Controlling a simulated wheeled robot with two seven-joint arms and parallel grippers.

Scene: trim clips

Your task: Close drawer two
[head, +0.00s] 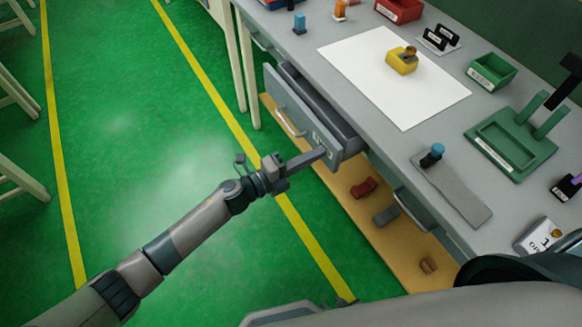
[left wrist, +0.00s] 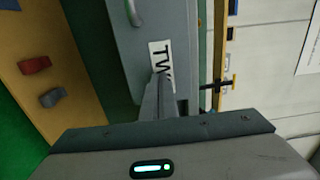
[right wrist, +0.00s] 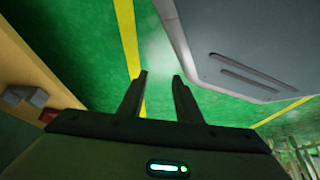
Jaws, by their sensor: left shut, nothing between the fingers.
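Drawer two (head: 291,112) is a grey drawer under the workbench, pulled out, with its inside showing from above. Its front carries a bar handle (head: 290,122) and a partly covered label, which reads "TW" in the left wrist view (left wrist: 161,58). My left gripper (head: 322,152) is shut and empty, its fingertips at the label end of the drawer front. In the left wrist view the shut fingers (left wrist: 157,85) overlap the label; whether they touch the front I cannot tell. My right gripper (right wrist: 158,78) is open and empty over the green floor, and is not made out in the head view.
The grey workbench (head: 400,150) holds a white sheet (head: 385,85), a yellow block (head: 402,62), a green tray (head: 492,72) and a green stand (head: 510,140). Another drawer (head: 415,210) sits nearer me. A wooden lower shelf (head: 400,265) holds several small blocks. Green floor lies open at left.

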